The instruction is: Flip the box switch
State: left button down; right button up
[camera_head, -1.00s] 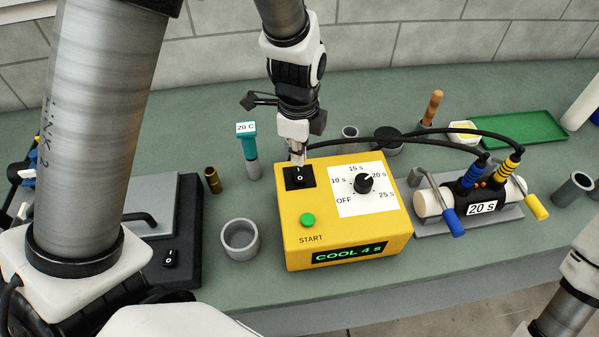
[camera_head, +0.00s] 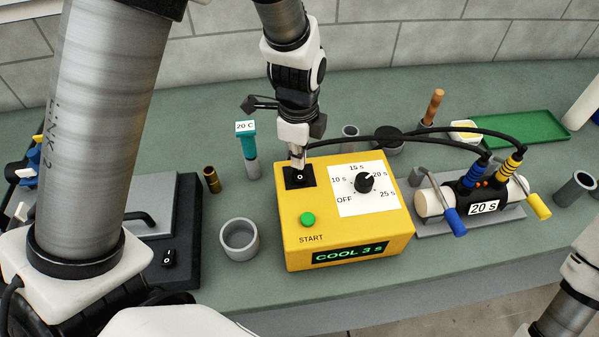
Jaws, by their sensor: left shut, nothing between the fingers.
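The yellow box (camera_head: 345,238) stands on the green bench. Its black rocker switch (camera_head: 300,178), marked 0, sits at the back left of the top face. My left gripper (camera_head: 298,163) is shut and empty, pointing down with its fingertips at the back edge of the switch. Whether they touch the switch I cannot tell, and they hide its back part. A green START button (camera_head: 307,219), a black dial (camera_head: 364,183) and a display (camera_head: 348,252) reading COOL 3 s are also on the box. My right gripper is not in view.
A grey cup (camera_head: 240,240) stands left of the box, with a brass cylinder (camera_head: 211,180) and a teal-topped holder (camera_head: 249,145) behind it. Black cables run from the box to a clamped white tube (camera_head: 432,204) marked 20 s at right. A green tray (camera_head: 520,128) lies behind.

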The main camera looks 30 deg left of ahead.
pick_arm(q)
jog(key=shift+f+b, duration=0.45)
jog(key=shift+f, duration=0.3)
jog(key=shift+s, duration=0.1)
notch_tip(320, 180, up, 7)
jog(key=p, duration=0.6)
jog(key=shift+r, duration=0.1)
dwell(0.5)
